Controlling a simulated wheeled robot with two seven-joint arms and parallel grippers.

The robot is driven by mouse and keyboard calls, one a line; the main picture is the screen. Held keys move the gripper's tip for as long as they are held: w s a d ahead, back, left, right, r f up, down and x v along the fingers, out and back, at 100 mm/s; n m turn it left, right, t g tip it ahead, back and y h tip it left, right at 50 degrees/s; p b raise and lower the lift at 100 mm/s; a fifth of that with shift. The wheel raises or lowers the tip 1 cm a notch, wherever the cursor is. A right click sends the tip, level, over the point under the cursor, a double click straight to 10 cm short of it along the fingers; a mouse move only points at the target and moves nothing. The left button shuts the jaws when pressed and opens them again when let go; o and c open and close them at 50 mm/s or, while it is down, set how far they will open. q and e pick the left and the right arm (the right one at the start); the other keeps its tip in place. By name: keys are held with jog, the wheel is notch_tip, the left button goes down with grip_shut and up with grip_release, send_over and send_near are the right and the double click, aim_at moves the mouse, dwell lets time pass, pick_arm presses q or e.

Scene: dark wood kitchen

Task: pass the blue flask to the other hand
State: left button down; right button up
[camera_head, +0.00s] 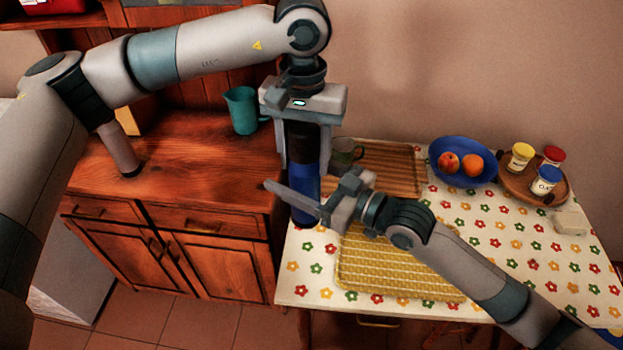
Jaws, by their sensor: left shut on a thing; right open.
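The blue flask (304,180) has a dark top and hangs upright at the left edge of the flowered table. My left gripper (305,150) points down from above and is shut on the upper part of the flask. My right gripper (300,196) comes in from the lower right with its fingers open, at the height of the flask's lower half. One right finger crosses in front of the flask. The other right finger is hidden, and I cannot tell whether either touches the flask.
The flowered table (505,270) holds a yellow woven tray (385,270), a wooden board (400,165), a green mug (345,152), a blue fruit bowl (462,140) and several jars on a round tray (520,185). A teal jug (242,110) stands on the wooden cabinet (190,160).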

aim_at(305, 126)
jog(key=shift+w+a, duration=0.3)
jog(key=shift+a, duration=0.25)
jog(key=c, duration=1.5)
pick_arm(q)
jog(key=c, duration=0.8)
grip_release()
pick_arm(e)
jog(key=shift+r, duration=0.1)
pick_arm(q)
jog(key=shift+r, duration=0.15)
notch_tip(305, 126, up, 12)
jog(key=shift+f, duration=0.1)
